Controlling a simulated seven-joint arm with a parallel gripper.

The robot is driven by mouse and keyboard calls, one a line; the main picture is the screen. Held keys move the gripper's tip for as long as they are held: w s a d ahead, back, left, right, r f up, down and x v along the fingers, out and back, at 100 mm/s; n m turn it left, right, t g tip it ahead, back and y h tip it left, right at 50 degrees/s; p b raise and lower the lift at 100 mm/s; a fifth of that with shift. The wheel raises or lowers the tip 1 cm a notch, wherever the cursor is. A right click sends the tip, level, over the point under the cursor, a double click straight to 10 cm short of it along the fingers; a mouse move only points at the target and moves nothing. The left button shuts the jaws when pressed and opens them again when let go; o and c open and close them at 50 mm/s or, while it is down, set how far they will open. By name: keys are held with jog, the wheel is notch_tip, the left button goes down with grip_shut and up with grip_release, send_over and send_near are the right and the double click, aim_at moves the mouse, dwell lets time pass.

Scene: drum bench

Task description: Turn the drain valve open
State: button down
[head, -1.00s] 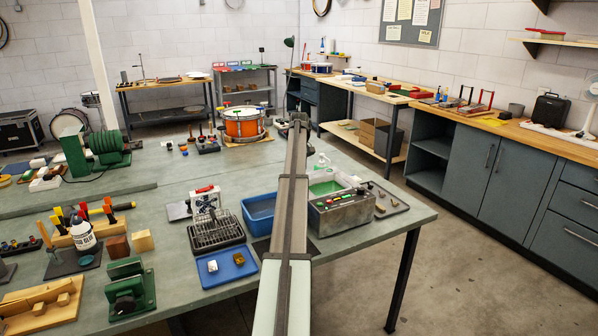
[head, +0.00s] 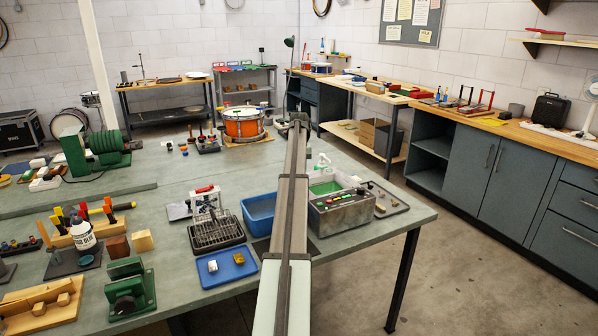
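The grey metal tank unit (head: 345,212) stands near the right front of the bench. It holds green liquid (head: 326,187) and has a row of coloured controls (head: 340,198) on its sloped front. I cannot make out a drain valve on it; its left side is hidden behind my arm. My arm rises from the bottom middle and crosses in front of the bench between the blue bin and the tank. A dark joint shows at its far end. No gripper fingers show, so I cannot tell where my gripper is relative to the tank.
Left of my arm are a blue bin (head: 259,205), a wire rack (head: 215,232) and a blue tray (head: 222,279) with small blocks. A grey tray (head: 396,207) lies right of the tank. An orange drum (head: 236,128) stands farther back. The bench's middle left is mostly clear.

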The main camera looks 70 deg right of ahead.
dwell(0.4)
jog(key=c, duration=0.9)
grip_release()
notch_tip(320, 180, up, 14)
jog(key=shift+f, duration=0.1)
